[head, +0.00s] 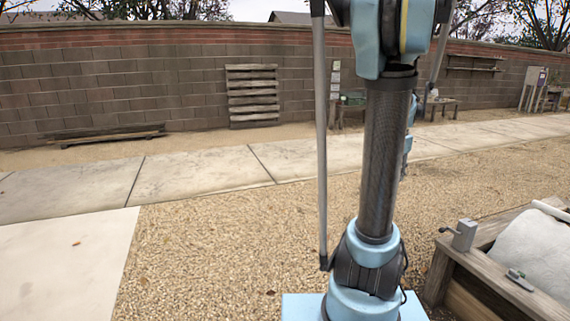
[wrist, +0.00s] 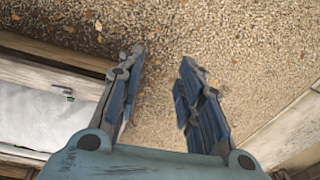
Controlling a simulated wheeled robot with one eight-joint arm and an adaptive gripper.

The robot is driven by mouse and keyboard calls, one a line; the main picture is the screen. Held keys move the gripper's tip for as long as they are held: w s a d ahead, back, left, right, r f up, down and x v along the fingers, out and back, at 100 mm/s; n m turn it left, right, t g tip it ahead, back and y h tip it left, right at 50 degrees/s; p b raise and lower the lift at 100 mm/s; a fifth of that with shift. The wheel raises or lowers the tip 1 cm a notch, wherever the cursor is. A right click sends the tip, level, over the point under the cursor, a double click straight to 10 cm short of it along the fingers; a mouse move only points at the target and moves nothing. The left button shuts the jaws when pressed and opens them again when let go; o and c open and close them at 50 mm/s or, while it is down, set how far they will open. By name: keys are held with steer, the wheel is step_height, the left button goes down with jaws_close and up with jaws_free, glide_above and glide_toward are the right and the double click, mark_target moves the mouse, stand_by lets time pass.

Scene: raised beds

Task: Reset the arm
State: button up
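My gripper (wrist: 162,75) shows in the wrist view with its two blue-padded fingers apart and nothing between them. It points down over the gravel (wrist: 210,32). The gripper is out of sight in the head view. There my arm, a dark tube with light blue joints, rises upright right of the middle and runs out of the top of the picture.
A wooden raised bed (head: 482,278) with a white cover (head: 540,252) stands close at the right. A grey clamp-like fitting (head: 464,235) sits on its edge. Gravel (head: 220,240) and a concrete path (head: 205,170) lie open ahead. A pallet (head: 252,96) leans on the block wall (head: 130,85).

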steer(key=s+a+f+n, duration=0.5)
steer(key=s+a+n, duration=0.1)
steer(key=s+a, duration=0.4)
steer(key=s+a+f+n+t, duration=0.1)
steer(key=s+a+f+n, duration=0.4)
steer(key=s+a, duration=0.4)
steer(key=shift+s+a+f+n+y, duration=0.35)
steer(key=shift+s+n, duration=0.45)
steer(key=shift+s, duration=0.35)
steer(key=shift+d, duration=0.1)
